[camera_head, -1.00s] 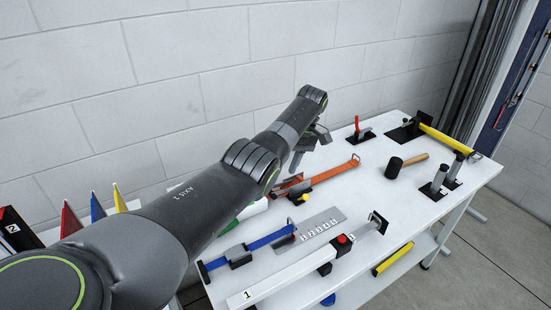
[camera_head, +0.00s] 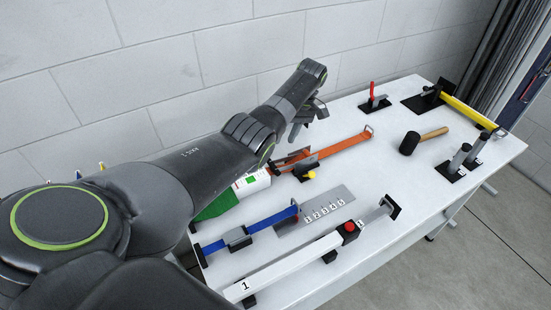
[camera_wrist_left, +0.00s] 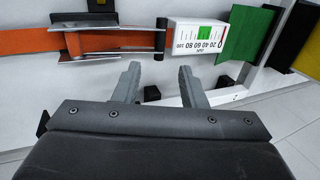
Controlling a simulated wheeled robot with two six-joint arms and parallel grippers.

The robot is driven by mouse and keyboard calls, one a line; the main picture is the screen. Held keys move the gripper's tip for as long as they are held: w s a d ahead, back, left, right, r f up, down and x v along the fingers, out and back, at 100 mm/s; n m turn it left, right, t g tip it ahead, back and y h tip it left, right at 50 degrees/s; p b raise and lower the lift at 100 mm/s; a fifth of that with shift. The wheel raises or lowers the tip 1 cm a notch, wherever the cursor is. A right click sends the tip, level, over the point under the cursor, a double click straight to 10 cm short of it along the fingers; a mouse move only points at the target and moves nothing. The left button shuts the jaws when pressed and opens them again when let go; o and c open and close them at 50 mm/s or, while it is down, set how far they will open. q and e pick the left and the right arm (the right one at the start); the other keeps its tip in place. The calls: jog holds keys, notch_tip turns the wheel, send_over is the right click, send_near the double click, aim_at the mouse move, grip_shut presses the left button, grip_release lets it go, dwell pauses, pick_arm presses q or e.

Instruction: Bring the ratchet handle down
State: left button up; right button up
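The ratchet (camera_head: 305,163) sits on an orange strap (camera_head: 345,143) near the back of the white table, with a yellow knob beside it. In the left wrist view, the ratchet's metal side plates (camera_wrist_left: 110,55) and a dark crossbar (camera_wrist_left: 161,38) lie ahead and left of centre; I cannot tell the handle's exact angle. My left gripper (camera_head: 304,122) hangs above and behind the ratchet in the head view. Its two fingers (camera_wrist_left: 158,88) are spread, with nothing between them, apart from the ratchet. My right gripper is not in view.
A white gauge box (camera_wrist_left: 200,38) with a green band adjoins the strap, and a green panel (camera_wrist_left: 246,35) stands beyond it. A blue strap (camera_head: 250,230), a white beam (camera_head: 290,264) and a mallet (camera_head: 411,143) lie on the table. The wall is close behind.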

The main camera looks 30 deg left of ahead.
pick_arm(q)
jog(key=p+x, duration=0.1)
jog(key=x, duration=0.8)
jog(key=shift+s+a+f, duration=0.1)
jog(key=shift+a+f, duration=0.05)
jog(key=shift+f, duration=0.15)
grip_shut()
